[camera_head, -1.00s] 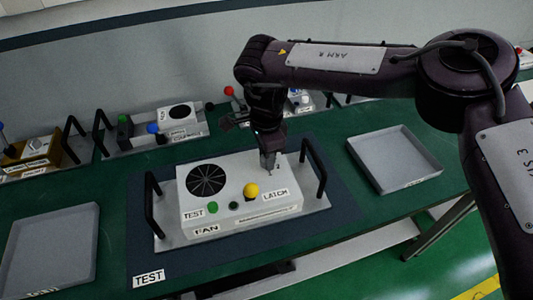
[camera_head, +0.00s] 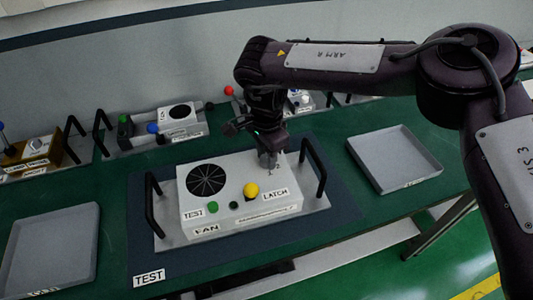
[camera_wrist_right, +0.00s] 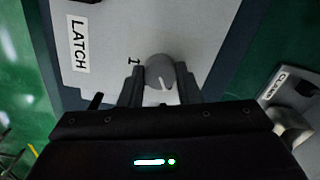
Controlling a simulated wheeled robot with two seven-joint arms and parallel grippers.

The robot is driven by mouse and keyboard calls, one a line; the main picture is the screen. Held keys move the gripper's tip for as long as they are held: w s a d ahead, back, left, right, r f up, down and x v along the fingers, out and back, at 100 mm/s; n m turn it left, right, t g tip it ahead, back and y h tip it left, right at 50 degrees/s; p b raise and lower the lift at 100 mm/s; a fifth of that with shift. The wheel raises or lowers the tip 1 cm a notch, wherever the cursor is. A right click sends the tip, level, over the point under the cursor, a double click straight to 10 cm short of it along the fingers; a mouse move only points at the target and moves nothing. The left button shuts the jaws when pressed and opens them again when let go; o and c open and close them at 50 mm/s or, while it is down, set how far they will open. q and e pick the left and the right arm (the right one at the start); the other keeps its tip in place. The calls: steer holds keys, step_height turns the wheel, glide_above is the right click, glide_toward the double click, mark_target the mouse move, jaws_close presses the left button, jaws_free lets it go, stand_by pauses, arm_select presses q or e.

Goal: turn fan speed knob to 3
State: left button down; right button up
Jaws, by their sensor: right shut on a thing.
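The white fan unit (camera_head: 230,192) sits on a grey plate with black handles, on the blue mat in the head view. It has a black round grille, a green button, a small dark button and a yellow knob (camera_head: 251,190). My right gripper (camera_head: 268,160) is at the unit's back right, pointing down. In the right wrist view, my right gripper (camera_wrist_right: 160,80) is shut on the grey fan speed knob (camera_wrist_right: 160,70), with one finger on each side. The knob has a white pointer line. A digit "1" shows beside it; other marks are hidden. My left gripper is not in view.
An empty grey tray (camera_head: 395,160) lies to the right and another tray (camera_head: 50,250) to the left. Black handles (camera_head: 314,168) rise at the unit's sides. Other units, including one with a grille (camera_head: 180,115), stand along the back.

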steer(key=o, duration=1)
steer(key=shift+s, duration=0.1)
steer(key=shift+r, duration=0.55)
step_height(320, 180, up, 7)
steer(key=shift+f+b, duration=0.1)
steer(key=shift+b, duration=0.8)
